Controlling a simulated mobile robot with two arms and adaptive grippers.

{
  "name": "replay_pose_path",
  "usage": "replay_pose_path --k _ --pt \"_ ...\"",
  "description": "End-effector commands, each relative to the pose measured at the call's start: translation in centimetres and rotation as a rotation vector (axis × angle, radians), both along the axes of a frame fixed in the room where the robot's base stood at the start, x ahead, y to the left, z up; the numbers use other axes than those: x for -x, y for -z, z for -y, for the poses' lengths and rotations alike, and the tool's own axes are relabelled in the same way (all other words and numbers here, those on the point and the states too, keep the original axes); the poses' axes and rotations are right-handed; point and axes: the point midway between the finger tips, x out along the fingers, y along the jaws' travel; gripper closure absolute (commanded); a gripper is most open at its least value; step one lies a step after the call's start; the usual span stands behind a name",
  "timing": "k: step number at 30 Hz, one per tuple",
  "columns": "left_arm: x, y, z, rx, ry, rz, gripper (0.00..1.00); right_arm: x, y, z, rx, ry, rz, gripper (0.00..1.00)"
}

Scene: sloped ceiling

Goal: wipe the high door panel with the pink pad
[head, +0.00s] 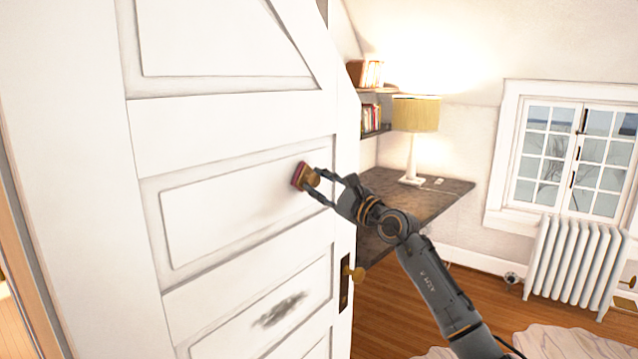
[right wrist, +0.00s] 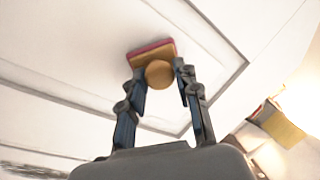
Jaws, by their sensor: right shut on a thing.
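The white door (head: 232,110) fills the left of the head view, with several recessed panels. My right gripper (head: 309,180) is shut on the round tan knob of the pink pad (head: 299,175). The pad is at the right part of the middle visible panel (head: 225,205), close against its face; exact contact is hard to tell. In the right wrist view the pad (right wrist: 150,50) sits beyond the fingertips (right wrist: 160,78), near the panel's edge. Faint grey smudging shows on this panel. A darker smudge (head: 280,309) marks the panel below. My left gripper is not in view.
A brass door knob (head: 355,273) sticks out below my right gripper. Behind the door are a dark desk (head: 440,200) with a lamp (head: 415,115), shelves with books (head: 371,118), a radiator (head: 575,262) and a window (head: 572,155). Pale cloth (head: 560,343) lies on the wooden floor.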

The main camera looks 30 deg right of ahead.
Motion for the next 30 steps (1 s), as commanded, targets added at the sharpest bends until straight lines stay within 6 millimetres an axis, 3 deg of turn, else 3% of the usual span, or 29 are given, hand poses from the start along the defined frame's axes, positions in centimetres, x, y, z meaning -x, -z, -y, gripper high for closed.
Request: replay_pose_path --k 16,30 --pt "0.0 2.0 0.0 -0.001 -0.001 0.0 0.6 4.9 0.1 1.9 0.003 0.001 0.001 1.0" --pt "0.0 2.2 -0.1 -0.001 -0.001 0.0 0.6 5.5 0.1 2.1 0.001 0.001 0.001 1.0"
